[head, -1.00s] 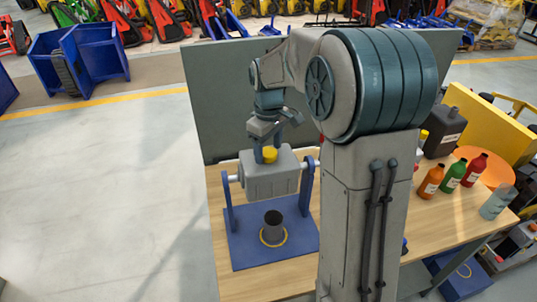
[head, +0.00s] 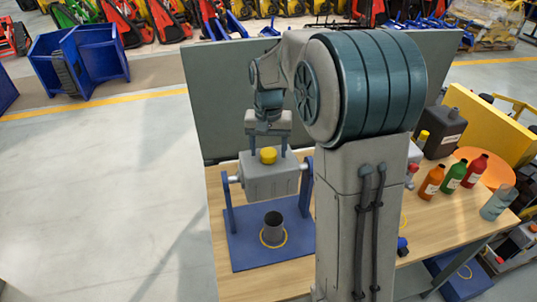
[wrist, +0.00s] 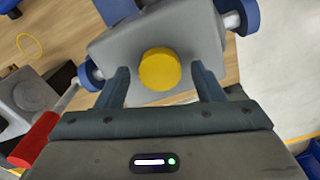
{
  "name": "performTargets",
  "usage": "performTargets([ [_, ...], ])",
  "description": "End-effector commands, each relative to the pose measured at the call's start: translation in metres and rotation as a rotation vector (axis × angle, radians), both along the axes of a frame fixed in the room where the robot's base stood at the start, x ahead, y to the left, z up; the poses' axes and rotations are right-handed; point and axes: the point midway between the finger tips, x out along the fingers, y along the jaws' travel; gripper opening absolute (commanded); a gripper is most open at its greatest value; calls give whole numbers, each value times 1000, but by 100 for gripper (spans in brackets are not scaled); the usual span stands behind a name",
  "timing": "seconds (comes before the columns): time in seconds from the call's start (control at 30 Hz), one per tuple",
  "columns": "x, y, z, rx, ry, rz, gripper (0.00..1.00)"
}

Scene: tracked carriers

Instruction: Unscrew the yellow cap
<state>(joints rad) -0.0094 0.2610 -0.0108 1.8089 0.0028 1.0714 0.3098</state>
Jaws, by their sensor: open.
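The yellow cap (head: 268,155) sits on top of a grey box-shaped tank (head: 262,180), which hangs on a horizontal bar between two blue uprights. In the wrist view the cap (wrist: 160,69) is round and lies between and just beyond the fingertips of my gripper (wrist: 160,78). My gripper (head: 269,154) is open, with one finger on either side of the cap and a gap to each. The fingers point down at the tank's top. I cannot tell how far the fingertips are above the tank.
A dark grey cup (head: 273,229) stands in a yellow ring on the blue base plate (head: 240,250). A grey panel (head: 215,100) rises behind the tank. Orange (head: 432,181), green and red bottles and a dark canister (head: 440,132) stand at the right of the wooden table.

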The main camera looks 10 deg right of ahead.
Motion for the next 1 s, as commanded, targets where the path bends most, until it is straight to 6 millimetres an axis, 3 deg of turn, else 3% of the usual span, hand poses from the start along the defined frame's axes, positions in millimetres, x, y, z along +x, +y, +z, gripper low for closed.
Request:
performTargets([
  [0.3, 0, 0, 0, 0, 0, -348, 62],
  [0.57, 0, 0, 0, 0, 0, -475, 62],
  [1.0, 0, 1, 1, 0, 1, -990, 62],
])
